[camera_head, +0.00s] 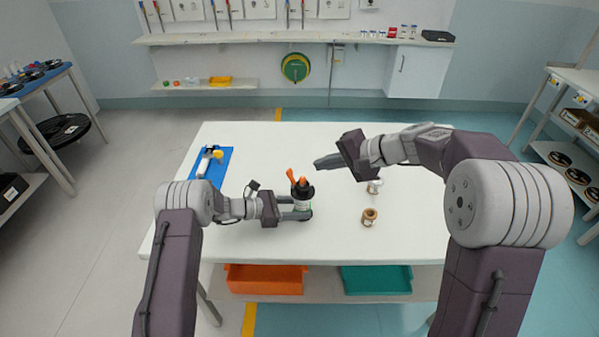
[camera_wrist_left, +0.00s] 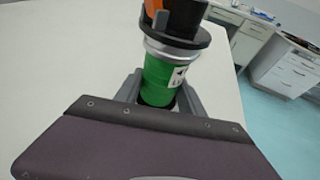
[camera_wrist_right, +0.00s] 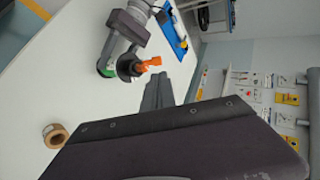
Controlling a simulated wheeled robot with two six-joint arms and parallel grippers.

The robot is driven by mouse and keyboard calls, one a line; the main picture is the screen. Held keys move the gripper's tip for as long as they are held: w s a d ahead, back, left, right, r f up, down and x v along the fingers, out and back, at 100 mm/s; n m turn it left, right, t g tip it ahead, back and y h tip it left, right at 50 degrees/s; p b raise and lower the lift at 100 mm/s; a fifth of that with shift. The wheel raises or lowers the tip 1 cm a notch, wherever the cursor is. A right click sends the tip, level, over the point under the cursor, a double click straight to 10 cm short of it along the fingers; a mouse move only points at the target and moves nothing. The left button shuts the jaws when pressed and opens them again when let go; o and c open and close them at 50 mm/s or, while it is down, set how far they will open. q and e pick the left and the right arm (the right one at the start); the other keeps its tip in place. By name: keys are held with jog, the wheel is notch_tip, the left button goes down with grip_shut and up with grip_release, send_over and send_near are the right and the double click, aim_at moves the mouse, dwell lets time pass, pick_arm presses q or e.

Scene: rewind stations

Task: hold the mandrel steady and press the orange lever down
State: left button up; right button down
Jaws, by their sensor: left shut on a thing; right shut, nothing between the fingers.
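The mandrel is an upright piece with a green body (camera_wrist_left: 165,78) and a black top (camera_wrist_left: 180,18), standing on the white table. My left gripper (camera_head: 302,207) is shut around its lower body, and the fingers flank the green part in the left wrist view. The orange lever (camera_head: 291,176) sticks up at a tilt from the black top; it also shows in the right wrist view (camera_wrist_right: 150,64). My right gripper (camera_head: 322,162) is shut and empty, a little above and to the right of the lever, apart from it. The left gripper hides part of the mandrel's base.
A brown spool (camera_head: 369,217) and a small whitish spool (camera_head: 375,186) stand on the table to the right. A blue mat (camera_head: 222,172) with a device lies at the table's left. Orange (camera_head: 265,279) and teal (camera_head: 376,280) bins sit on the shelf below. The table's back middle is clear.

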aim_at(291, 174)
jog(key=shift+d+f, duration=0.25)
jog(key=shift+f, duration=0.1)
jog(key=x, duration=1)
jog(key=shift+f, duration=0.1)
